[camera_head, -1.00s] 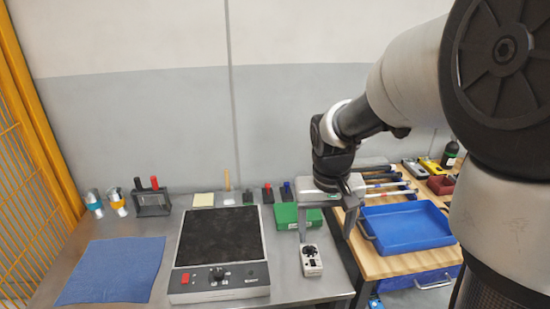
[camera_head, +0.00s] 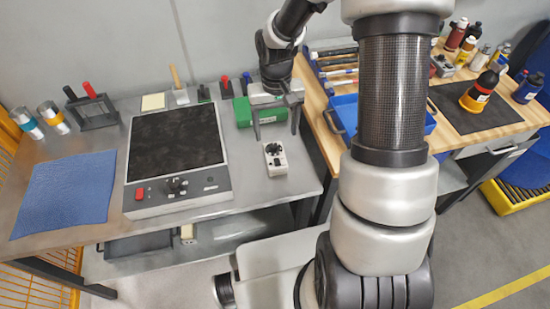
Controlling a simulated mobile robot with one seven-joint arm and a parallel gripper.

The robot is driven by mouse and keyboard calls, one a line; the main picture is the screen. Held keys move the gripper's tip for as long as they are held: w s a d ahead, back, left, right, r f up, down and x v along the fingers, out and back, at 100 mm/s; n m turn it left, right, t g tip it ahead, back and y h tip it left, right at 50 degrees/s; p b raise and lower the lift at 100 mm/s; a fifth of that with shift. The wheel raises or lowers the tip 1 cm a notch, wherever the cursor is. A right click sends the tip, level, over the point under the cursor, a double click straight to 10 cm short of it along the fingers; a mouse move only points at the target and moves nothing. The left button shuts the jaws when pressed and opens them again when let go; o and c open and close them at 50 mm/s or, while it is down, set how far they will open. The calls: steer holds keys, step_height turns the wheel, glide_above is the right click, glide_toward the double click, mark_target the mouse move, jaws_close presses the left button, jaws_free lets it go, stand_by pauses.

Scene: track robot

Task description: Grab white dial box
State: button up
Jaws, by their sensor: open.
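The white dial box (camera_head: 276,159) is a small white box with a black dial on its top. It lies on the grey metal table, right of the black-topped plate device. My gripper (camera_head: 276,131) is open, its two fingers pointing down. In the picture it shows just above and beyond the dial box, in front of the green box. The fingers are not around the dial box, and a gap shows between them and it. The exact height of the fingertips above the table is hard to tell.
The plate device (camera_head: 178,160) stands left of the dial box, with a blue cloth (camera_head: 65,192) farther left. A green box (camera_head: 243,111) stands behind. A blue tray (camera_head: 345,113) on the wooden bench is partly hidden by my arm. Bare table surrounds the dial box.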

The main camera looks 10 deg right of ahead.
glide_above(275, 154)
step_height(275, 154, down, 5)
steer(key=shift+s+d+r, duration=0.1)
steer(key=shift+f+b, duration=0.5)
steer(key=shift+f, duration=2.1)
steer(key=c, duration=1.3)
steer(key=shift+r, duration=0.1)
